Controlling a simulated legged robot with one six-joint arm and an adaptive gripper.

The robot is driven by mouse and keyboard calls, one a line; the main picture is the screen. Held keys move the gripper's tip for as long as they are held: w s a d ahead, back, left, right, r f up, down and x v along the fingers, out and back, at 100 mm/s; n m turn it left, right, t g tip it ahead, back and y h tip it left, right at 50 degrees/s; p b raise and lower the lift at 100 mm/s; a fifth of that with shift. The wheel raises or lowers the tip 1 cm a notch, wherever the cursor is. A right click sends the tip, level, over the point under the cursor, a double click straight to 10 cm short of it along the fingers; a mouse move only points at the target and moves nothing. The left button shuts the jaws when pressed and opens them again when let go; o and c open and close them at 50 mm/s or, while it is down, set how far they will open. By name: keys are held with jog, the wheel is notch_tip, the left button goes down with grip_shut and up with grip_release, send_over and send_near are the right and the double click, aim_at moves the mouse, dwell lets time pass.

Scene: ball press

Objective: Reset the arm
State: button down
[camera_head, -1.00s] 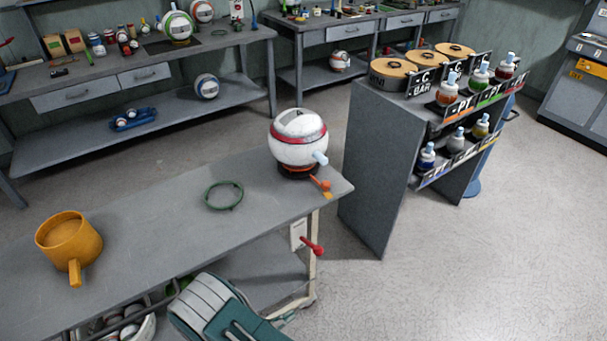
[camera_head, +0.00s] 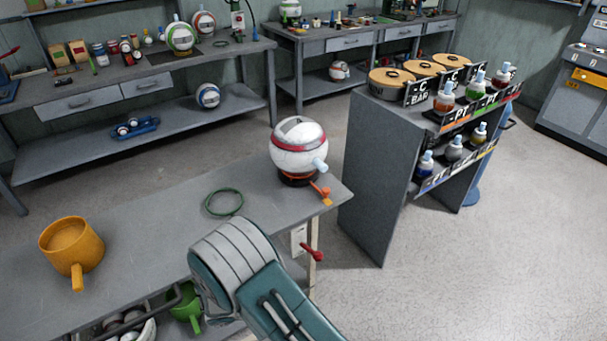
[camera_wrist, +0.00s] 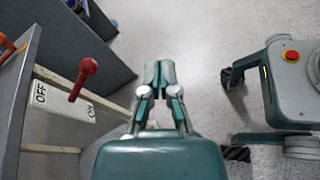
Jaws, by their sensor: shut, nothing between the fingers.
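My gripper (camera_wrist: 160,82) shows in the wrist view with its teal fingers together and nothing between them. It hangs over the floor, to the right of the bench's end panel and its red-knobbed lever (camera_wrist: 84,72). That lever also shows in the head view (camera_head: 312,252), beside an ON/OFF plate (camera_wrist: 62,103). In the head view my arm rises from the bottom edge in front of the bench; the gripper itself is not visible there.
The near bench (camera_head: 150,231) holds a white-and-red ball (camera_head: 299,146) on a dark base, a green ring (camera_head: 224,202) and an orange mug (camera_head: 71,247). A grey shelf unit (camera_head: 370,180) with bottles stands right of it. Open floor (camera_head: 500,240) lies further right.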

jog(key=s+d+r+m+g+y, duration=0.15)
jog(key=d+r+m+y, duration=0.3)
jog(key=r, duration=0.55)
jog(key=s+d+r+m+g+y, duration=0.1)
jog(key=d+r+m+g+y, duration=0.2)
jog(key=d+r+m, duration=0.5)
jog(key=s+d+r+m+t+y, duration=0.2)
jog(key=s+r+t+y, duration=0.1)
jog(key=s+r, duration=0.2)
jog(key=s+d+r+m+t+y, duration=0.2)
jog(key=s+r, duration=0.4)
jog(key=r, duration=0.4)
jog(key=shift+s+d+m+t+y, duration=0.2)
jog(key=shift+m+t+y, duration=0.15)
jog(key=shift+t+y, duration=0.4)
